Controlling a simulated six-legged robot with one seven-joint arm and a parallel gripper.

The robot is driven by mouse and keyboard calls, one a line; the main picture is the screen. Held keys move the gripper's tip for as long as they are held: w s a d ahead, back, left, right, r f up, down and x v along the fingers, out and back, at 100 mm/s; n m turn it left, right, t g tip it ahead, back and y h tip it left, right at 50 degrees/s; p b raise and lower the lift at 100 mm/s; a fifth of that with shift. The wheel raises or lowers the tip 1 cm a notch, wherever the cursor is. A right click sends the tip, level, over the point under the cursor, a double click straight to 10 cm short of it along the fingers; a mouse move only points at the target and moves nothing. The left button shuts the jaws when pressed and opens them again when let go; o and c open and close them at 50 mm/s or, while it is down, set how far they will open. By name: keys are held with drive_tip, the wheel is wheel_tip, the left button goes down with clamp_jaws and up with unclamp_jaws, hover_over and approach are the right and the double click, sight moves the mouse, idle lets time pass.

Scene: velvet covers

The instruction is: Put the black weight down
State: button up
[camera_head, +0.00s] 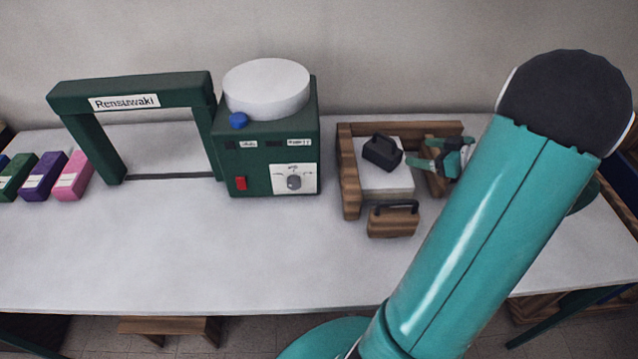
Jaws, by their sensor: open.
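The black weight (383,153) is a dark block with a handle on top. It rests on the white pad (385,184) inside a wooden frame (349,188). My gripper (424,155), teal and dark, is just right of the weight, with its fingers pointing left toward it. Its jaws are open and hold nothing that I can see. A narrow gap seems to show between the fingers and the weight. My arm hides what lies to the right of the frame.
A wooden block with a black handle (393,219) stands in front of the pad. A green machine (270,155) with a white round top is to the left, beside a green arch (130,90). Colored blocks, including a pink one (73,177), are far left. The table's front (180,260) is clear.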

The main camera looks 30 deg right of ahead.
drive_tip(key=w+a+r+h, duration=0.3)
drive_tip(key=w+r+h, duration=0.2)
drive_tip(key=w+r, duration=0.5)
drive_tip(key=w+a+r+m+g+h, duration=0.1)
drive_tip(key=a+r+m+h, duration=0.25)
drive_tip(key=a+r, duration=0.45)
drive_tip(key=s+a+f+g+y, duration=0.1)
drive_tip(key=s+a, duration=0.4)
drive_tip(key=a, duration=0.5)
drive_tip(key=s+a+f+g+y, duration=0.2)
drive_tip(key=s+a, duration=0.4)
drive_tip(key=a, duration=0.3)
drive_tip(key=s+a+f+g+y, duration=0.1)
drive_tip(key=s+a+g+y, duration=0.1)
drive_tip(key=s+a, duration=0.4)
drive_tip(key=a, duration=0.4)
drive_tip(key=shift+a+f+g, duration=0.3)
drive_tip(key=shift+g, duration=0.1)
drive_tip(key=shift+y, duration=0.25)
